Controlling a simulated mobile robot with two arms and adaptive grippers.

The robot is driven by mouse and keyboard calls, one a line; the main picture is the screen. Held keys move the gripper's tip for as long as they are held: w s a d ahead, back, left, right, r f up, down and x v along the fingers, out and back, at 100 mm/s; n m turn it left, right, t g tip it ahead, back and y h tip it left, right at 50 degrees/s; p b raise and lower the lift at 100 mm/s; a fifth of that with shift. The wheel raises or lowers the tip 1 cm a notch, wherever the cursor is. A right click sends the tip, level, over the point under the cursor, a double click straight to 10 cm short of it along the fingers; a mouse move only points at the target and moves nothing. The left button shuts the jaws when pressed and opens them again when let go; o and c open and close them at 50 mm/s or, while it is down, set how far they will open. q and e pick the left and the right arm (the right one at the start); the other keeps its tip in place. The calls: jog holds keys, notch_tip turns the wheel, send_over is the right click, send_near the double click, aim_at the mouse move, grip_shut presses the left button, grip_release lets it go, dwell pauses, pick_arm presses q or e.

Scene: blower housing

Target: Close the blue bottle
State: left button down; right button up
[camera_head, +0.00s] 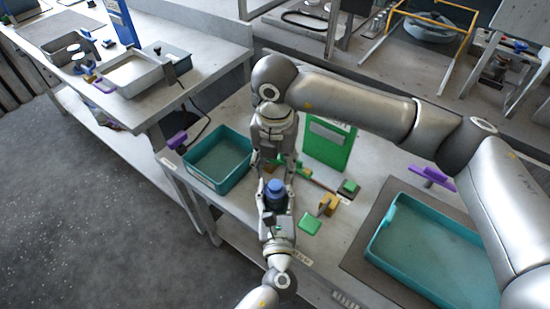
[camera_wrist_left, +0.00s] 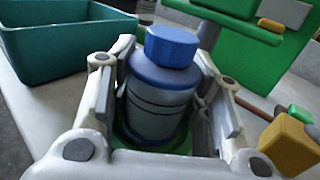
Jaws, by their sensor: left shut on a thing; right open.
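The blue bottle (camera_head: 275,199) stands upright between the fingers of my left gripper (camera_head: 276,212), which is shut around its body. In the left wrist view the bottle (camera_wrist_left: 160,105) has a blue shoulder, dark bands and green under its base. A blue cap (camera_wrist_left: 172,45) sits on its top; I cannot tell whether it is tight. The cap also shows in the head view (camera_head: 275,184). My right gripper (camera_head: 276,165) is open, just behind the bottle in the head view, pointing down. Its fingertips are small and partly hard to make out.
A teal bin (camera_head: 247,172) stands left of the grippers, and a larger teal tray (camera_head: 380,240) lies at the right. A green panel (camera_head: 341,151) stands behind. Green and yellow blocks (camera_head: 327,206) lie right of the bottle. The table's front edge is close.

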aim_at(275, 185)
jog(key=n, duration=0.5)
jog(key=shift+r, duration=0.2)
jog(key=n, duration=0.6)
jog(key=shift+r, duration=0.3)
jog(key=n, duration=0.6)
jog(key=shift+r, duration=0.2)
jog(key=n, duration=0.5)
jog(key=shift+r+n, duration=0.2)
jog(key=shift+n, duration=0.1)
jog(key=shift+f, duration=4)
